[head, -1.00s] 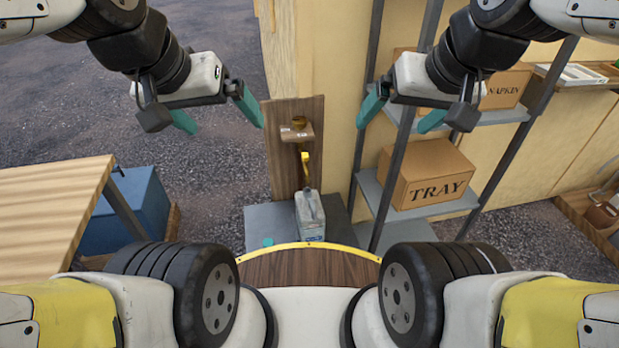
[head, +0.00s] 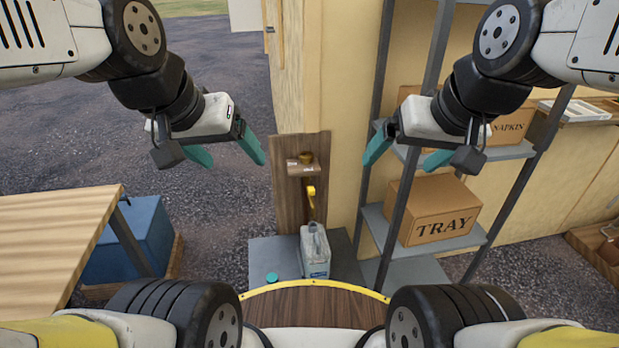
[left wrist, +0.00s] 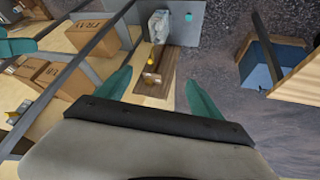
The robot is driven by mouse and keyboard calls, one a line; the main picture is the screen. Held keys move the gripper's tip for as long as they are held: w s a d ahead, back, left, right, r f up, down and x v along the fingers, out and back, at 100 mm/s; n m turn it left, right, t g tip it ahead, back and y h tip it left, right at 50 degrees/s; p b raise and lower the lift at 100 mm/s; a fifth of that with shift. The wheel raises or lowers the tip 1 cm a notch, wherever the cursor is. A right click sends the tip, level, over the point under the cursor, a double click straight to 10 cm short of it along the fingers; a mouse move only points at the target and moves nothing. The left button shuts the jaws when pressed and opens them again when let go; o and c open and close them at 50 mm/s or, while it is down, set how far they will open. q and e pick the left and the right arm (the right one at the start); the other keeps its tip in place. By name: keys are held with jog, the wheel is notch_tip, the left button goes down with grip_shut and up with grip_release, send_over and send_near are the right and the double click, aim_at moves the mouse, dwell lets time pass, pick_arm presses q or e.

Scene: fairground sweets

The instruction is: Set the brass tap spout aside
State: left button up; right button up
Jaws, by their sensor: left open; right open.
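A yellow brass tap part (head: 311,193) is on the upright dark wooden board (head: 287,190), above a clear water can (head: 315,255). A darker brass piece (head: 306,157) sits on the board's small labelled shelf. I cannot tell for sure which one is the spout. Both show small in the left wrist view, the yellow part (left wrist: 152,60) beyond the shelf piece (left wrist: 150,79). My left gripper (head: 232,155) is open and empty, left of the board in the head view. My right gripper (head: 405,155) is open and empty, right of it, in front of the metal rack.
A turquoise cap (head: 272,278) lies on the grey base (head: 262,257) beside the can. The rack at right holds a TRAY box (head: 437,210) and a NAPKIN box (head: 510,125). A wooden table (head: 50,235) and a blue box (head: 130,240) stand at left.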

pick_arm(q)
jog(key=shift+m+g+y, duration=0.3)
jog(key=shift+g+y, duration=0.1)
jog(key=w, duration=0.2)
jog(key=w+f, duration=0.1)
jog(key=w, duration=0.4)
jog(key=shift+w+f, duration=0.2)
jog(key=shift+f, duration=0.1)
jog(key=c, duration=1.4)
jog(key=shift+m+g, duration=0.3)
jog(key=shift+g, duration=0.1)
jog(key=w+f, duration=0.1)
jog(key=w, duration=0.2)
jog(key=w+f, duration=0.2)
jog(key=w, duration=0.1)
jog(key=w+f, duration=0.2)
jog(key=w, duration=0.1)
jog(key=shift+w+d+f, duration=0.15)
jog(key=shift+w+f, duration=0.05)
jog(key=shift+w, duration=0.05)
grip_shut()
jog(key=w+d+f+h, duration=0.1)
jog(key=w+f+h, duration=0.2)
jog(key=w+f, duration=1.3)
notch_tip(320, 180, down, 4)
jog(key=shift+w+r+n+h, duration=0.1)
jog(key=shift+w+n+h, duration=0.1)
jog(key=shift+n+h, duration=0.2)
